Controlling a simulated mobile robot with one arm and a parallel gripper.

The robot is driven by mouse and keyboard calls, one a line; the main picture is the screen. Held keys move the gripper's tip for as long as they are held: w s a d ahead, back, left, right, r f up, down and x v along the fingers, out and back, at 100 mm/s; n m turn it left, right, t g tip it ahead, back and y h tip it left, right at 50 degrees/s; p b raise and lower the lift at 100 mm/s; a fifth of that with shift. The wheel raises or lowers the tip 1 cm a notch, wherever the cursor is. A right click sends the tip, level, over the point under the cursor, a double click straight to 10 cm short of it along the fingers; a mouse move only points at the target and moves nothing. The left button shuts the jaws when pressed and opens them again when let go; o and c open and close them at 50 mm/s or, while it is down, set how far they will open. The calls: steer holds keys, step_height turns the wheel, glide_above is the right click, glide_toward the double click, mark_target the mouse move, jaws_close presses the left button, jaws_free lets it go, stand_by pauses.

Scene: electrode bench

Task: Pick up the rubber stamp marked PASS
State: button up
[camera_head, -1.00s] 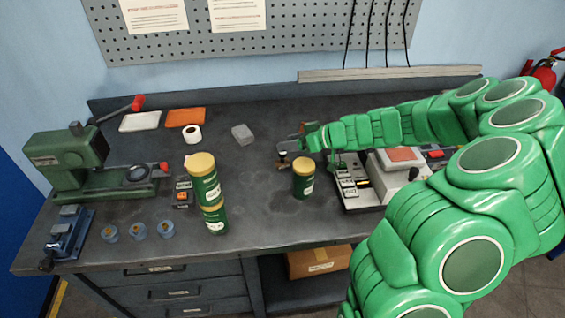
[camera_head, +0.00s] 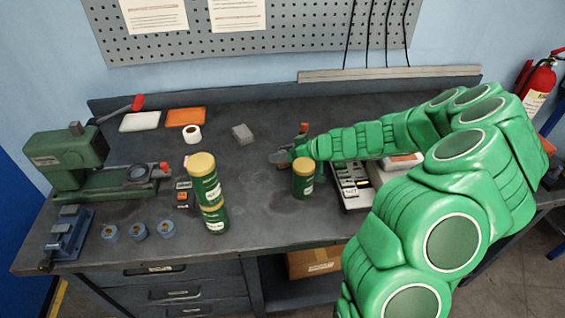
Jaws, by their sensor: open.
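My gripper (camera_head: 278,157) is a grey end on my green arm, low over the bench just behind and left of a single green can. It is open by its look, though its fingers are small in this view. A small brown piece (camera_head: 284,166) shows just under it and may be part of a stamp; the gripper hides most of it. A second small reddish-brown upright thing (camera_head: 304,128) stands behind the gripper; I cannot tell what it is. I cannot read the word PASS on anything here.
The green can (camera_head: 303,180) with a yellow lid stands close to the gripper. Two stacked cans (camera_head: 206,195) stand further left. A white-and-black device (camera_head: 352,188) is partly hidden under my arm. A grey block (camera_head: 242,134) lies behind. The bench between the cans is clear.

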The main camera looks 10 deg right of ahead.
jaws_close()
